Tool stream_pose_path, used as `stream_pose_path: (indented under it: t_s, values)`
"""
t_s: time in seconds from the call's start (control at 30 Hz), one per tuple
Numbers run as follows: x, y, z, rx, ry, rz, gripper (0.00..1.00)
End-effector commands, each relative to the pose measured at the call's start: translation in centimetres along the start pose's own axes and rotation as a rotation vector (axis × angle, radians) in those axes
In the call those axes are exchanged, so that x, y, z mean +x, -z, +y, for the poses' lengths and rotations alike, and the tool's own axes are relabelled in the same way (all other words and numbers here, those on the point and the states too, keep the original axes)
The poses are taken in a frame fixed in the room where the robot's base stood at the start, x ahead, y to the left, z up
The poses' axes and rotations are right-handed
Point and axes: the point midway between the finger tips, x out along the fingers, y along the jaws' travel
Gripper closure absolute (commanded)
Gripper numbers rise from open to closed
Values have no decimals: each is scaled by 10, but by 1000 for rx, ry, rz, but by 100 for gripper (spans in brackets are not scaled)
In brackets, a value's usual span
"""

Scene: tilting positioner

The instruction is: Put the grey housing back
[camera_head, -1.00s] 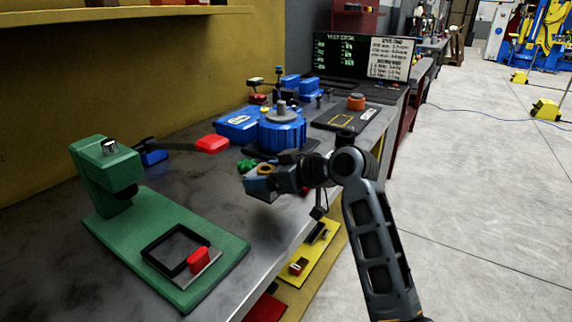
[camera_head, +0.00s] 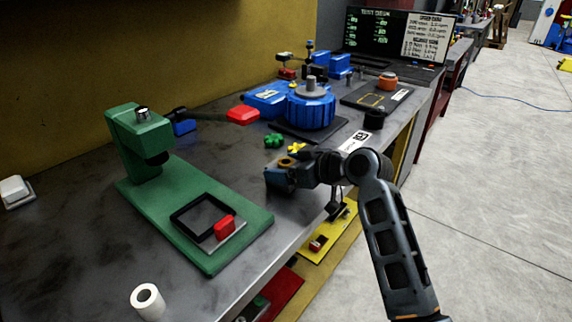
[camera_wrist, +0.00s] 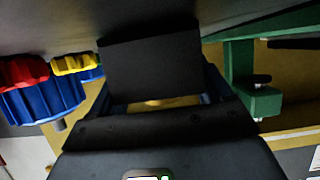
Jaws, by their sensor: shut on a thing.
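My gripper (camera_head: 280,180) is over the front part of the bench, to the right of the green press, and is shut on a dark block. I take this block to be the grey housing (camera_head: 283,163); a round orange-brown ring shows on its top. In the wrist view the block is a plain dark face (camera_wrist: 150,65) between the fingers of my gripper (camera_wrist: 165,100), covering much of what lies beyond. It appears held above the bench top. The fingers hide part of the housing.
The green press (camera_head: 150,135) has a square black frame (camera_head: 202,200) and a red block (camera_head: 224,227) on its base. Green (camera_head: 274,140) and yellow (camera_head: 297,147) knobs lie behind my gripper.

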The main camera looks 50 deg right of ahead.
Motion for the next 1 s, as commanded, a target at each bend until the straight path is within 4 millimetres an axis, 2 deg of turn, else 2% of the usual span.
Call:
stream_pose_path:
  t_s: [0.07, 0.1, 0.3, 0.67, 0.77, 1.0]
  values:
    - [0, 1, 0, -2, -1, 7, 100]
    - [1, -3, 0, 0, 0, 0, 20]
    - [1, -2, 0, 0, 0, 0, 1]
    - [-4, 1, 0, 1, -1, 0, 0]
    - [-17, 0, 1, 2, -3, 0, 0]
    - [-66, 0, 0, 0, -3, 1, 0]
